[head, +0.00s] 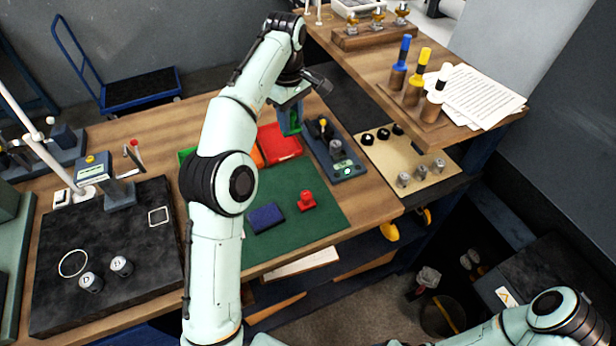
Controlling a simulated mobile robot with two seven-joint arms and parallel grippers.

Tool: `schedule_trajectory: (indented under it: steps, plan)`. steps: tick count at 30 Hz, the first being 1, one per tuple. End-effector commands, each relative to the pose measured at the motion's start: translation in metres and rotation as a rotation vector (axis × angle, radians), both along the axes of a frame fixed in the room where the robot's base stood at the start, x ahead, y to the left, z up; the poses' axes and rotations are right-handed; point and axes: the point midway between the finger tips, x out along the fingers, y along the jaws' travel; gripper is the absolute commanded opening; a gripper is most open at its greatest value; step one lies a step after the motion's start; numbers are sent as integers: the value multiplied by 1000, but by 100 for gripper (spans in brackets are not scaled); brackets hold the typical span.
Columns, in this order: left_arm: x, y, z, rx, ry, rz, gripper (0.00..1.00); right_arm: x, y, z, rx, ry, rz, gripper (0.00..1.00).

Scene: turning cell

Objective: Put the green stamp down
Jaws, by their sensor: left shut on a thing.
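The green stamp (293,124) is small and partly hidden in my left gripper (288,117). That gripper is shut on it, above the back of the workbench, beside the red case (282,144) and the blue-grey holder (345,168). I cannot tell whether the stamp touches anything below. A red stamp (307,201) stands upright on the dark green mat (325,220), next to a dark blue pad (266,217). My right forearm shows at the lower right; its gripper is out of view.
A green object (186,155) is partly behind my left arm. A beige board (418,160) with black and metal knobs lies to the right. A black plate (150,262) is at left. Tall blue, yellow and white-topped tools stand on the upper right bench. The mat's right part is clear.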

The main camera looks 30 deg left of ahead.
Motion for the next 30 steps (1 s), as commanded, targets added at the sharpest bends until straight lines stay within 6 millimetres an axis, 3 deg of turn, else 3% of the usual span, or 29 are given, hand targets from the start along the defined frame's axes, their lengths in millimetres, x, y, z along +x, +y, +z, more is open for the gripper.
schedule_trajectory:
  steps: [4, 8, 21, 30]
  plan:
    - [1, 2, -2, -1, 1, -2, 13, 0, 0, 0, 0, 0, 0, 64]
    - [0, 2, -19, -1, 4, -4, 13, 0, 0, 0, 0, 1, 0, 64]
    - [-1, 2, -126, -1, 3, -3, 13, -9, 0, -6, 0, 10, 0, 64]
    - [-1, 2, -158, -1, 3, -2, 13, -17, 0, -13, 0, 19, 0, 64]
